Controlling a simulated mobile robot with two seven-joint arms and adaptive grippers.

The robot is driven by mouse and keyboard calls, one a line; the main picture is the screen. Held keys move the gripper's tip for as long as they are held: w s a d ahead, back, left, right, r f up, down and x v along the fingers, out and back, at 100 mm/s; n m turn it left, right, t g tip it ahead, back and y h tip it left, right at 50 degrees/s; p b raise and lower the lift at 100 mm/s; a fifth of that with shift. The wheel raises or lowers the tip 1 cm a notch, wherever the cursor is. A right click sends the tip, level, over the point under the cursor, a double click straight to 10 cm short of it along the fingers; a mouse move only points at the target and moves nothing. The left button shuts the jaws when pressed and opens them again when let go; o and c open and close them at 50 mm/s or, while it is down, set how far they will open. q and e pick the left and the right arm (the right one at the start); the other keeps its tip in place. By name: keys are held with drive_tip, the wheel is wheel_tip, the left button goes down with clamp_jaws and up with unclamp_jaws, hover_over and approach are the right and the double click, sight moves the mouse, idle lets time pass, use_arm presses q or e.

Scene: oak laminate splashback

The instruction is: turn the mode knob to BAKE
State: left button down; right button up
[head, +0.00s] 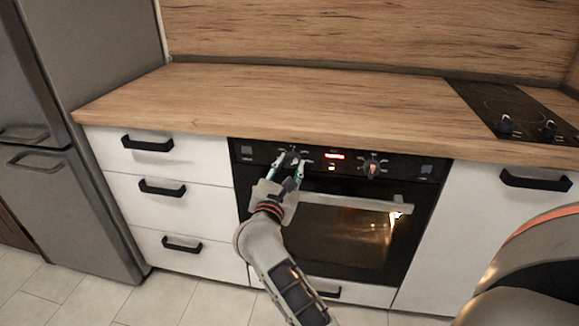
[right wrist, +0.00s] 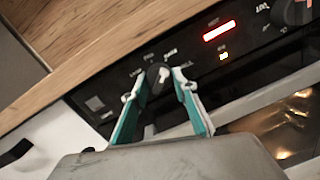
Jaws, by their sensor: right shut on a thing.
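The mode knob (head: 291,156) is the left one of two dark knobs on the black oven panel. My right gripper (head: 289,164) is at it, with a finger on each side. In the right wrist view, the knob (right wrist: 158,76) shows between the teal and white fingers of my right gripper (right wrist: 157,88), which is shut on it. A light pointer mark shows on the knob's face. Small white labels ring it, too blurred to read surely, so I cannot tell which one it points to. My left gripper is not in view.
A second knob (head: 373,167) with a red mark sits right of the red display (head: 334,156). The oven handle (head: 355,202) runs below the panel. The wooden worktop (head: 270,95) overhangs above and is clear. A black hob (head: 515,108) lies at right.

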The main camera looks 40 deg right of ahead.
drive_tip(key=o, duration=1.1)
drive_tip(key=shift+r, duration=0.2)
drive_tip(key=shift+c, duration=0.2)
drive_tip(key=shift+o, duration=0.3)
drive_tip(key=shift+f, duration=0.1)
drive_tip(key=v, duration=0.7)
drive_tip(key=shift+a, duration=0.15)
drive_tip(key=shift+s, duration=0.15)
